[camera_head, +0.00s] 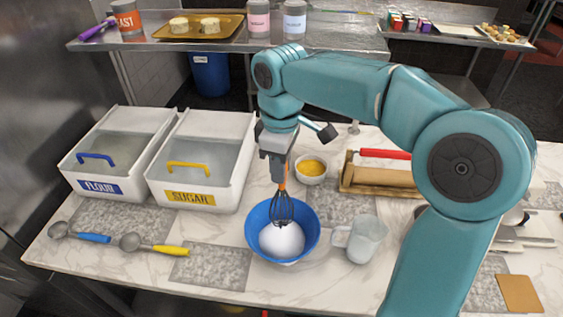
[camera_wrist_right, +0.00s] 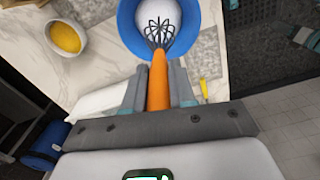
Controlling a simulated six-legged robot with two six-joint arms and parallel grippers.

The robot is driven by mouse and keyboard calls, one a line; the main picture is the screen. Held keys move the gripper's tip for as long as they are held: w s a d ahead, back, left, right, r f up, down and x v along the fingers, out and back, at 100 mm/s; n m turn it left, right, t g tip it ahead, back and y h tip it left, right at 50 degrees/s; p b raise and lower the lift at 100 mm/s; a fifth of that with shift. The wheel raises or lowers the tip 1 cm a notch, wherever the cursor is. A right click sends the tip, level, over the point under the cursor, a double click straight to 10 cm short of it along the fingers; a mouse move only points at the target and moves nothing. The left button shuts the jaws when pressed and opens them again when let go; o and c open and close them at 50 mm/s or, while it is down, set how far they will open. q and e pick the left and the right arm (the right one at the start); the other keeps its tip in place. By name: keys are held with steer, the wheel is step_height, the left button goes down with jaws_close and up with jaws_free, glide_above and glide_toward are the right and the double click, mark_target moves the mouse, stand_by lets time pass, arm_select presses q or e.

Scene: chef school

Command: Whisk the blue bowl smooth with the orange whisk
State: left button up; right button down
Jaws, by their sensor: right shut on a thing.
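The blue bowl (camera_head: 254,238) stands on the marble counter with a white mound in it. My right gripper (camera_head: 278,180) is above the bowl, shut on the orange handle of the whisk (camera_head: 282,206). The whisk points down, its dark wire head over the bowl's back part, close to the white mound; I cannot tell whether it touches. In the right wrist view the orange whisk (camera_wrist_right: 158,82) sits between the fingers (camera_wrist_right: 158,90), its wires over the blue bowl (camera_wrist_right: 128,30). My left gripper is not in view.
Flour (camera_head: 68,165) and sugar (camera_head: 235,190) bins stand left. Blue (camera_head: 90,238) and yellow (camera_head: 165,249) scoops lie front left. A small yellow-filled bowl (camera_head: 311,169) is behind the blue bowl; a clear jug (camera_head: 366,240) is close right. A rolling pin (camera_head: 385,154) lies back right.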

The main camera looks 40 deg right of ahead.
mark_target(282, 190)
steer(key=shift+f, duration=0.65)
steer(key=shift+d+f+b, duration=0.25)
steer(key=shift+f+b, duration=0.5)
steer(key=shift+b, duration=0.05)
steer(key=shift+a+f+b, duration=0.2)
steer(key=shift+f+b, duration=0.65)
steer(key=shift+f, duration=0.25)
steer(key=shift+d+f+b, duration=0.15)
steer(key=shift+f+b, duration=0.55)
steer(key=shift+f, duration=0.55)
